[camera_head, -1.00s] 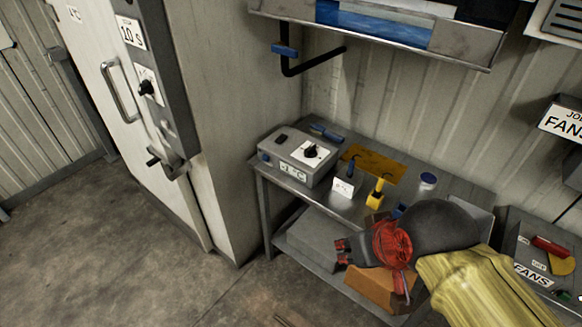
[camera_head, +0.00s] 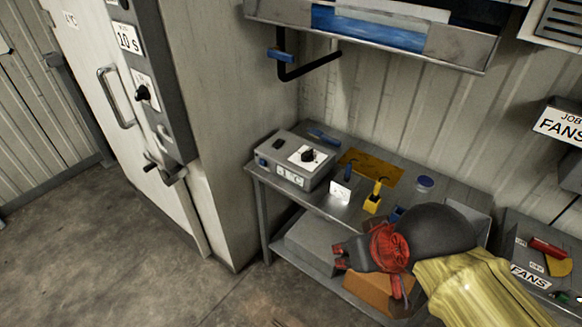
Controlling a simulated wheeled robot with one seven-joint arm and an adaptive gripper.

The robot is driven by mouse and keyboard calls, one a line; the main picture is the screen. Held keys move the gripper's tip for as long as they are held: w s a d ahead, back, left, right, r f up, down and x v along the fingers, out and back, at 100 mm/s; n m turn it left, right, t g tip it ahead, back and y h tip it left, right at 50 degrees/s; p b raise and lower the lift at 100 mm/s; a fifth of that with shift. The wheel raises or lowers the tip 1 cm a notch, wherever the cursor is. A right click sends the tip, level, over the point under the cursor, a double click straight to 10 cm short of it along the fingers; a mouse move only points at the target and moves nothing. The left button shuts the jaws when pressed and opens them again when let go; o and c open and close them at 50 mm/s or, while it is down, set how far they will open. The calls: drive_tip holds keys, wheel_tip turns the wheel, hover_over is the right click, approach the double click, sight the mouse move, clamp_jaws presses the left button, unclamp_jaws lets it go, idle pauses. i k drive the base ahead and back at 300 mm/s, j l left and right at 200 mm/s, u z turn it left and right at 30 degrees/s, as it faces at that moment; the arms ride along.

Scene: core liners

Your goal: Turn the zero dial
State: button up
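A grey instrument box (camera_head: 294,160) sits at the left end of a metal table. On its top a black dial (camera_head: 308,155) stands on a white plate; its marking is too small to read, so I cannot tell whether it is the zero dial. A small display (camera_head: 289,174) is on the box's front face. My gripper (camera_head: 340,254) hangs over the table's front edge, to the right of and nearer than the box, apart from it. Its dark fingers point left. Whether they are parted is too small to tell.
A shelf tray (camera_head: 390,40) hangs above. A tall white cabinet (camera_head: 150,130) with another black knob is at left. Open floor lies front left.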

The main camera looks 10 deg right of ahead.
sight(307, 156)
drive_tip(key=i+j+z, duration=0.3)
drive_tip(key=z, duration=0.2)
drive_tip(key=i+j+z, duration=0.45)
drive_tip(key=k+j, duration=0.05)
